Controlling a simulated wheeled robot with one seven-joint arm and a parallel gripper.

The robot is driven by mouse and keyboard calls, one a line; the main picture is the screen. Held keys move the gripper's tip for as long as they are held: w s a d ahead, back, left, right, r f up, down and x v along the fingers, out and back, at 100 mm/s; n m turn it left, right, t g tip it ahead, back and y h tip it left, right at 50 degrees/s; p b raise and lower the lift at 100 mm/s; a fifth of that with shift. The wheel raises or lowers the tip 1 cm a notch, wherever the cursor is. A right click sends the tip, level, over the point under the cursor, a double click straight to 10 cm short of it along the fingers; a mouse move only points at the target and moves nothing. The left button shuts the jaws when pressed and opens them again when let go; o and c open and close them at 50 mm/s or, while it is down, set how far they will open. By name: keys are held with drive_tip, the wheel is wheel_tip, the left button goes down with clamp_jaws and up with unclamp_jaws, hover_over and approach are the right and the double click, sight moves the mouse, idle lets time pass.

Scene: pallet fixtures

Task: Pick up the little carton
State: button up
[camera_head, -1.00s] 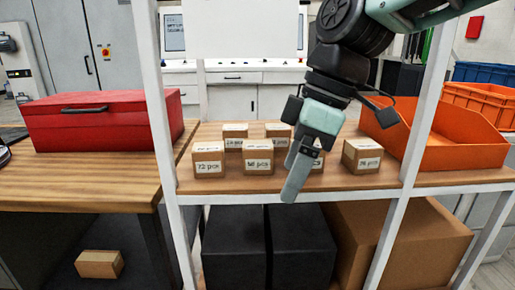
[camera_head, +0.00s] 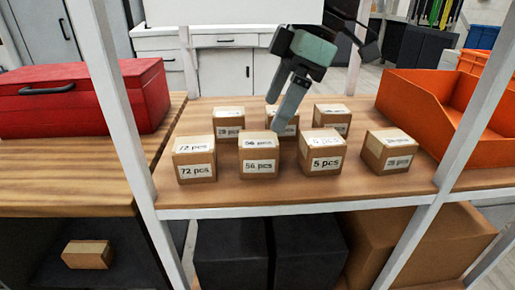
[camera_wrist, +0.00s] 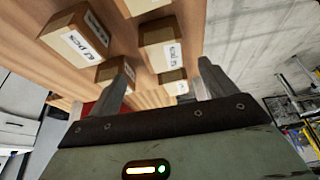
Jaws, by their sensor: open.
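Several small brown cartons with white labels stand in two rows on the wooden shelf (camera_head: 300,197). The front row has the "72 pcs" carton (camera_head: 194,160), the "56 pcs" carton (camera_head: 260,158), the "5 pcs" carton (camera_head: 321,152) and another carton (camera_head: 388,152) at the right. Behind are a left carton (camera_head: 229,123), a middle carton (camera_head: 288,127) partly hidden by my finger, and a right carton (camera_head: 332,118). My gripper (camera_head: 277,105) is open and empty above the cartons. In the wrist view, cartons appear beyond and between the open fingers (camera_wrist: 165,75).
A red toolbox (camera_head: 75,100) sits on the wooden bench at left. An orange bin (camera_head: 450,115) stands right of the cartons. White posts (camera_head: 112,110) frame the shelf. Dark boxes (camera_head: 232,250) and a large carton (camera_head: 410,245) fill below. Another carton (camera_head: 88,254) lies low left.

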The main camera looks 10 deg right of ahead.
sight(259, 138)
drive_tip(key=x, duration=0.4)
drive_tip(key=shift+f, duration=0.15)
drive_tip(key=shift+s+a+x, duration=0.1)
drive_tip(key=shift+x, duration=1.25)
drive_tip(key=shift+s+a+x, duration=0.15)
drive_tip(key=shift+x, duration=1.15)
drive_tip(key=c, duration=1.1)
